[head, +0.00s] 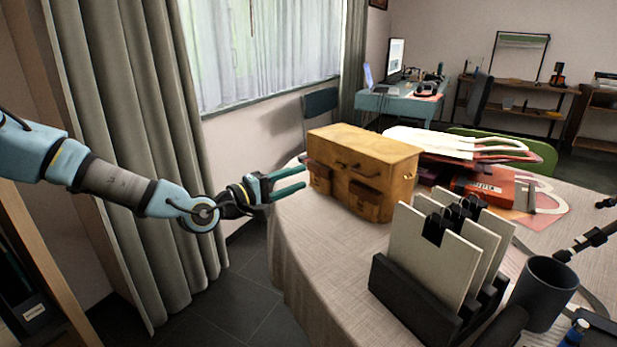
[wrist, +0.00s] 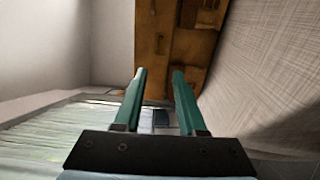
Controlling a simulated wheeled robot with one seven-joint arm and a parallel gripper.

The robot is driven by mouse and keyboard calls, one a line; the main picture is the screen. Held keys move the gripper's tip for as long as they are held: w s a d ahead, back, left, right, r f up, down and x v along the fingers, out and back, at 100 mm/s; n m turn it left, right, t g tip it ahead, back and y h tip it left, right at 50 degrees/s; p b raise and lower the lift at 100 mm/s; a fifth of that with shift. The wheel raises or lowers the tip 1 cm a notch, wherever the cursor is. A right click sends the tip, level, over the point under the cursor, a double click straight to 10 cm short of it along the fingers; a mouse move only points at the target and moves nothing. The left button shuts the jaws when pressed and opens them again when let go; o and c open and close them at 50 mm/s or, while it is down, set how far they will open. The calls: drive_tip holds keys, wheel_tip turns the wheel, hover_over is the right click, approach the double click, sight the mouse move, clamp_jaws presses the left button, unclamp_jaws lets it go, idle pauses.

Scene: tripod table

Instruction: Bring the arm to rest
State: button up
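My arm stretches in from the left side of the head view, in front of the curtain. My gripper (head: 303,180) has two green fingers that point right at the left edge of the table. The fingers stand apart with nothing between them, as the wrist view (wrist: 158,72) also shows.
The round table (head: 325,240) has a cream cloth. A grey curtain (head: 150,130) hangs behind my arm. The floor (head: 235,300) left of the table is clear.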

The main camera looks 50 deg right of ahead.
drive_tip(key=shift+a, duration=0.3)
idle(0.4)
drive_tip(key=w+a+f+m+t+y+p, duration=0.1)
drive_tip(key=w+a+f+y+p, duration=0.2)
drive_tip(key=a, duration=0.5)
drive_tip(key=w+a+f+m+t+y, duration=0.1)
drive_tip(key=w+a+f+t+y, duration=0.1)
drive_tip(key=w+a+y, duration=0.35)
drive_tip(key=w+a+f+m+t+y+p, duration=0.1)
drive_tip(key=w+a+f+y+p, duration=0.15)
drive_tip(key=a, duration=0.75)
drive_tip(key=w+a+r+y+p, duration=0.1)
drive_tip(key=a+r+y, duration=0.15)
drive_tip(key=a, duration=0.55)
drive_tip(key=a+r+y+p, duration=0.15)
drive_tip(key=a+r, duration=0.25)
drive_tip(key=a, duration=0.4)
drive_tip(key=s+a+r+n+y, duration=0.1)
drive_tip(key=s+a+r, duration=0.2)
drive_tip(key=a, duration=0.3)
drive_tip(key=s+a+r+n+y+p, duration=0.1)
drive_tip(key=s+a+r+n, duration=0.1)
drive_tip(key=a+r, duration=0.3)
drive_tip(key=shift+s+a+r+y, duration=0.35)
drive_tip(key=shift+s+a, duration=0.15)
drive_tip(key=shift+a, duration=0.3)
